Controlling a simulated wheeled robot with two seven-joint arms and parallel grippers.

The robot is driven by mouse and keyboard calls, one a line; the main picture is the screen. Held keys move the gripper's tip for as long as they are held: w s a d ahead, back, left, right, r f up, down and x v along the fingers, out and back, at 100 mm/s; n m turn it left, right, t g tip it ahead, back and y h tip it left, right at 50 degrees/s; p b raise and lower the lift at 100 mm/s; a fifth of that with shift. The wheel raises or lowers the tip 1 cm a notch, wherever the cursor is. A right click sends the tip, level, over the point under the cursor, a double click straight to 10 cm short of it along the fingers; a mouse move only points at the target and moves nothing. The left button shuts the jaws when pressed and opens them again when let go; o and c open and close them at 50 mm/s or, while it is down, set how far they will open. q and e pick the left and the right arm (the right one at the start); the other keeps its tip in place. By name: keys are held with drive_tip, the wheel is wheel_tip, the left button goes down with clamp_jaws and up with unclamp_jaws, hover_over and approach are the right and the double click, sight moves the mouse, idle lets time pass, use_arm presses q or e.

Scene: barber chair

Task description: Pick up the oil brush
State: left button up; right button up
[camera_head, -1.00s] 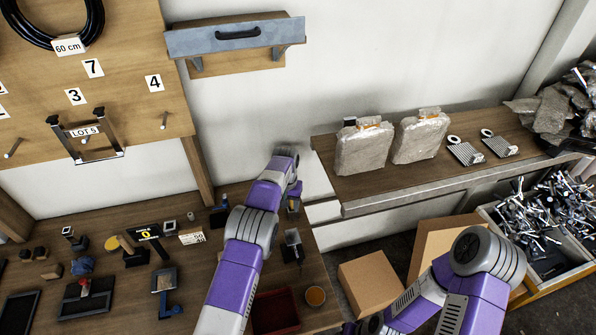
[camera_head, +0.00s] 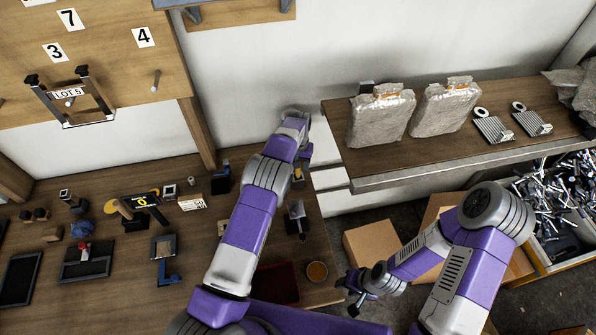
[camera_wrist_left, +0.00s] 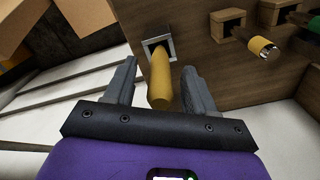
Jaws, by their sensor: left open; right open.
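In the left wrist view, a yellow handle (camera_wrist_left: 160,80) sticks out of a small square holder on a wooden face. My left gripper (camera_wrist_left: 158,72) is open, with one finger on each side of this handle. I cannot tell whether the fingers touch it. A second yellow handle (camera_wrist_left: 262,47) with a metal end sits in another holder to the right. Which one belongs to the oil brush is not clear. In the head view my left arm reaches over the bench to the wall and hides its fingers. My right gripper (camera_head: 354,292) is open and empty, right of the bench.
A shelf (camera_head: 430,155) with two wrapped packages stands right. Below it are cardboard boxes (camera_head: 372,248) and a bin of metal parts (camera_head: 560,205).

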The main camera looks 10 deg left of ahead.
use_arm(q)
drive_tip(key=shift+w+f, duration=0.1)
drive_tip(key=shift+f, duration=0.05)
drive_tip(key=shift+c, duration=0.4)
clamp_jaws()
